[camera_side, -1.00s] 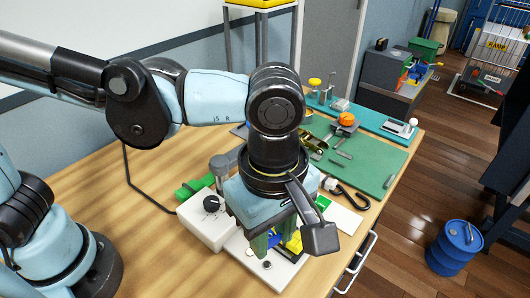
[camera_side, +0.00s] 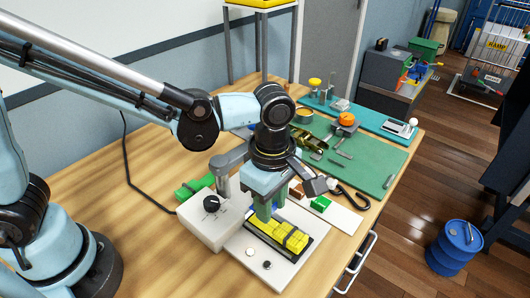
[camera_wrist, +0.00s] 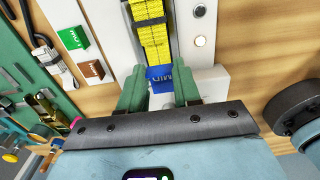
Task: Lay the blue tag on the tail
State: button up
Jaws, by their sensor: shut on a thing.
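My gripper (camera_wrist: 160,92) has green fingers, seen in the wrist view on both sides of the blue tag (camera_wrist: 161,74), which has white lettering. The gripper is shut on the tag. The yellow strap (camera_wrist: 153,35) runs up from the tag's far edge in the wrist view; whether tag and strap touch is unclear. In the side view the fingers (camera_side: 266,210) are at the strap's far end, and the yellow strap (camera_side: 278,234) lies folded over a dark frame on the white device. The tag is mostly hidden there. I cannot tell which part is the tail.
A green tag (camera_side: 320,203) and a brown tag (camera_side: 296,190) sit on a white plate (camera_side: 342,217) to the right. A black hook (camera_side: 352,196) lies beside it. The white device's dial housing (camera_side: 211,215) stands close left. A green mat (camera_side: 380,165) holds metal parts behind.

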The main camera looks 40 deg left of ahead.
aim_at(271, 226)
jog(key=shift+w+a+f, duration=0.1)
jog(key=shift+w+f, duration=0.1)
jog(key=shift+f, duration=1.95)
jog(key=shift+f, duration=0.1)
jog(key=o, duration=1)
